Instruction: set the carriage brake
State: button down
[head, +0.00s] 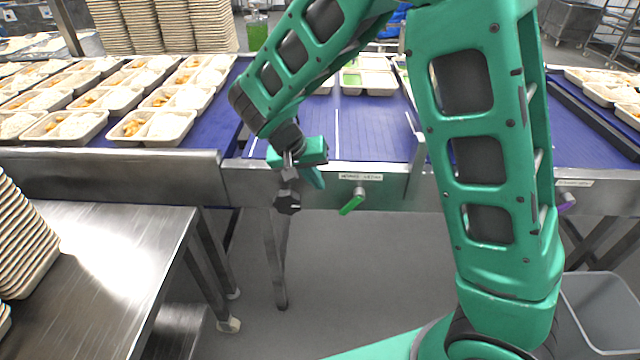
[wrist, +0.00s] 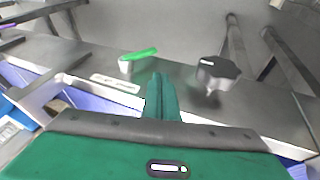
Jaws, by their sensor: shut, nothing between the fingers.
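A green-handled lever (head: 352,203) is mounted on the front steel rail below a white label (head: 360,176). Its handle slants down and left from its pivot. In the wrist view the lever (wrist: 140,54) lies just beyond my fingers, apart from them. A black knob (head: 288,204) sits on the same rail, left of the lever; it also shows in the wrist view (wrist: 217,73). My gripper (head: 318,181) is shut and empty in front of the rail, between knob and lever; its fingers show in the wrist view (wrist: 160,82). I cannot tell which control is the brake.
A purple lever (head: 567,202) is on the rail at the right, past my arm. Filled trays (head: 65,125) cover the blue belt at left. A steel table (head: 110,260) with stacked trays stands front left. A grey bin (head: 603,310) stands lower right. Floor below the rail is clear.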

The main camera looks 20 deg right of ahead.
aim_at(351, 202)
jog(key=x, duration=0.8)
jog(key=shift+s+d, duration=0.1)
jog(key=shift+s+d+f, duration=0.2)
jog(key=shift+d+f, duration=0.1)
jog(key=shift+d, duration=0.15)
jog(key=shift+s+d+f, duration=0.15)
jog(key=shift+d+f, duration=0.15)
jog(key=shift+d, duration=0.15)
jog(key=shift+s+d+f, duration=0.15)
jog(key=shift+d+f, duration=0.3)
jog(key=shift+d, duration=0.1)
